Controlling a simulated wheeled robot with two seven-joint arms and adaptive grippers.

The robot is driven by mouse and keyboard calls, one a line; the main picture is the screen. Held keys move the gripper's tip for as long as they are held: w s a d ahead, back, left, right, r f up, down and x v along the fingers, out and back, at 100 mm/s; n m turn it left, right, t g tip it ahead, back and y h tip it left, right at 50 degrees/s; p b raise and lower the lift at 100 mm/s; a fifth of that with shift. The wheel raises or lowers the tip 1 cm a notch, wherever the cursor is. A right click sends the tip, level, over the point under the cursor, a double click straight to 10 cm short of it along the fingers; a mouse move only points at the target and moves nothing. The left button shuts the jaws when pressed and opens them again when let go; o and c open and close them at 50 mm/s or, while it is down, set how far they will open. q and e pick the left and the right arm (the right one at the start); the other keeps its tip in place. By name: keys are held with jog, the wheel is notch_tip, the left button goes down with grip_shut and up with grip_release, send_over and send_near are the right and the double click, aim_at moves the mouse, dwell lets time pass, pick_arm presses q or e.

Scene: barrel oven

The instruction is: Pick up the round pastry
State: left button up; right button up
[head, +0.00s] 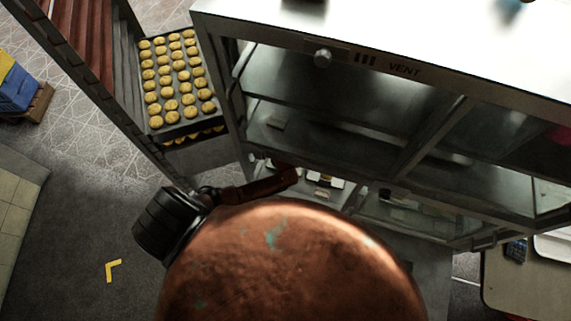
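Several round golden pastries (172,104) lie in rows on a dark tray (180,131) at the upper left. The tray sits in a tall rack, and a second tray with similar pastries shows partly just below it. From this view I cannot tell one particular round pastry from the others. I make out neither my left nor my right gripper. A black ribbed part (165,225) and a dark reddish bar (255,188) show at the left edge of a copper dome, with no fingers that I can recognise.
The rounded copper surface (290,265) fills the bottom middle and hides what is behind it. A blue and yellow crate (18,90) is far left. Grey floor (75,225) is open at the left.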

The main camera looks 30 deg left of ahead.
pick_arm(q)
jog(key=shift+c, duration=0.7)
jog(key=c, duration=1.1)
